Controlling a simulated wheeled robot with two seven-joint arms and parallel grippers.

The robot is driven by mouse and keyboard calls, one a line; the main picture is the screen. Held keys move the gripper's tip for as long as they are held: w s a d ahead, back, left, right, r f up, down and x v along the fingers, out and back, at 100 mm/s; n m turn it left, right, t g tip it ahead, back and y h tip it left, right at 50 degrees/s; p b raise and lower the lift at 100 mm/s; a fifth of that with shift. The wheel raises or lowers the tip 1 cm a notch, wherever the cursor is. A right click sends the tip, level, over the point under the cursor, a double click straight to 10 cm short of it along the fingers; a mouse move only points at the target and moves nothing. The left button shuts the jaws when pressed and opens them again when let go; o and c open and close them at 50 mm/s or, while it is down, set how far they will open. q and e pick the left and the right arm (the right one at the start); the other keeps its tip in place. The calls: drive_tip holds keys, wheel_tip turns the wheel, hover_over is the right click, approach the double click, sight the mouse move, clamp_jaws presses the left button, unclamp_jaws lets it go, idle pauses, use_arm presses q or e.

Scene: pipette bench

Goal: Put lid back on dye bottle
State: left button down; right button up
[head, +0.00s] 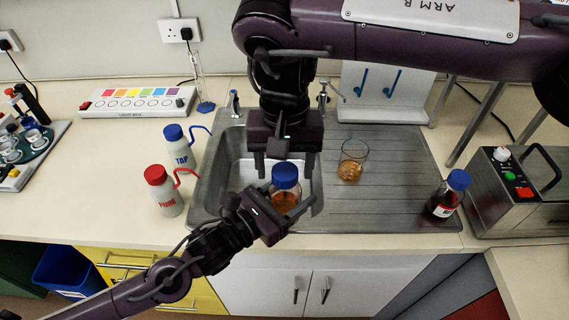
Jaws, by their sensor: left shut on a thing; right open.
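A clear bottle (285,202) with orange-brown liquid stands upright over the front of the sink, with a blue lid (285,174) on its top. My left gripper (281,211) comes in from the lower left and is shut on this bottle's body. My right gripper (285,166) hangs down from above, open, its two fingers spread to either side at the lid's far side. I cannot tell whether the lid is screwed down. Another bottle (444,203), dark with a red and white label and blue lid, stands on the right of the drainer.
A glass beaker (352,161) with amber liquid stands on the drainer (390,165). Wash bottles marked TAP (180,150) and PURE (163,192) stand left of the sink (209,193). A grey machine (512,195) stands at the right. The drainer's middle is clear.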

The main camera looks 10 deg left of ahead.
wheel_tip(320, 180, up, 4)
drive_tip(key=shift+r, duration=0.1)
drive_tip(key=shift+c, duration=0.4)
